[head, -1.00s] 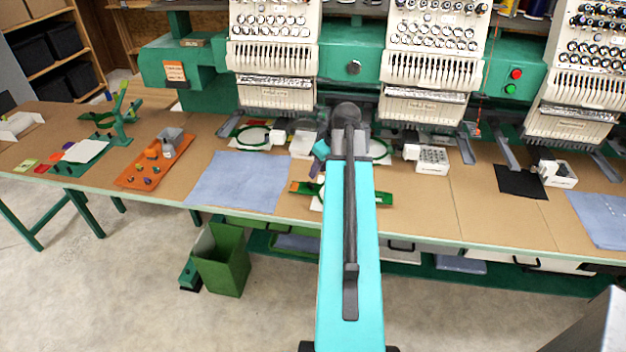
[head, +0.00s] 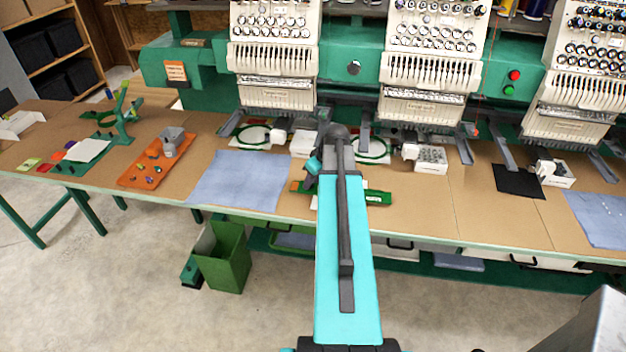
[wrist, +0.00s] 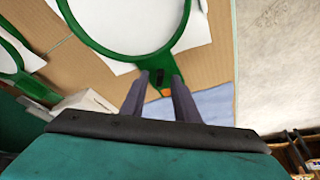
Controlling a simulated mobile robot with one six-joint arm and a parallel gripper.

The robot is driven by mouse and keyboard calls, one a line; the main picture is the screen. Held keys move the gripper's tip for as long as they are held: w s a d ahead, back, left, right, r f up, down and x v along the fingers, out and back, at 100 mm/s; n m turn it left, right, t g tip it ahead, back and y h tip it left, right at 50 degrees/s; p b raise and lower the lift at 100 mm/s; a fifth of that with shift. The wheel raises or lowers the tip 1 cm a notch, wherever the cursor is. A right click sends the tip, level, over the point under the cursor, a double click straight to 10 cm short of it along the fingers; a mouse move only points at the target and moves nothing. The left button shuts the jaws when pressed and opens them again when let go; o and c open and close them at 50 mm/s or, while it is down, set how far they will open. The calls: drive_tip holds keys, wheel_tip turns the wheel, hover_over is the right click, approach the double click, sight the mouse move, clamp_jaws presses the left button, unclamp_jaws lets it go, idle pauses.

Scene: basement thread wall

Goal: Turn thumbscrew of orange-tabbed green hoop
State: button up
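The green hoop (wrist: 113,52) fills the upper middle of the wrist view, lying on white sheet material. Its neck has a small dark thumbscrew (wrist: 160,77) and an orange tab (wrist: 167,93). My gripper (wrist: 160,75) is open, with one grey finger on each side of the neck and thumbscrew. I cannot tell whether either finger touches the screw.
Other green hoops (head: 253,135) (head: 375,150) lie under the embroidery heads (head: 273,75). Blue cloth (head: 238,180) lies left of my arm, with an orange tray (head: 150,173) farther left. Open brown tabletop (head: 430,205) shows to the right.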

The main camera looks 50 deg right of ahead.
clamp_jaws()
